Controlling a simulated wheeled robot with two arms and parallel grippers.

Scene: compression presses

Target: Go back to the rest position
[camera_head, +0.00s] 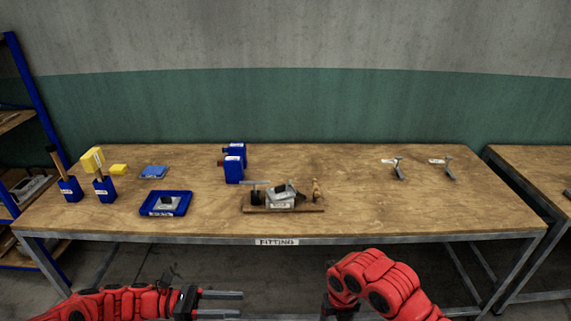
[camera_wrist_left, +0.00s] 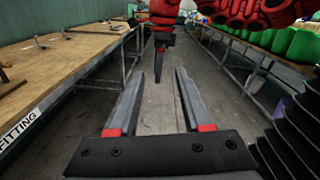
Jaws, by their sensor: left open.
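My left gripper (camera_head: 222,304) is in front of the fitting table (camera_head: 330,180), below its front edge. Its two fingers are apart and empty. In the left wrist view the fingers of the left gripper (camera_wrist_left: 160,100) point along the floor aisle, with nothing between them. My right arm (camera_head: 380,285) is bent in front of the table at the lower right. Part of my right gripper (camera_head: 338,308) shows at the bottom edge, dark and cut off, so its jaws cannot be made out.
On the table are a wooden fixture (camera_head: 284,209) holding parts, a blue tray (camera_head: 165,203), blue boxes (camera_head: 234,167), tool holders (camera_head: 70,189) and metal tools (camera_head: 398,170). A shelf (camera_head: 20,180) stands left, another table (camera_head: 545,165) right. The aisle floor (camera_wrist_left: 165,75) is clear.

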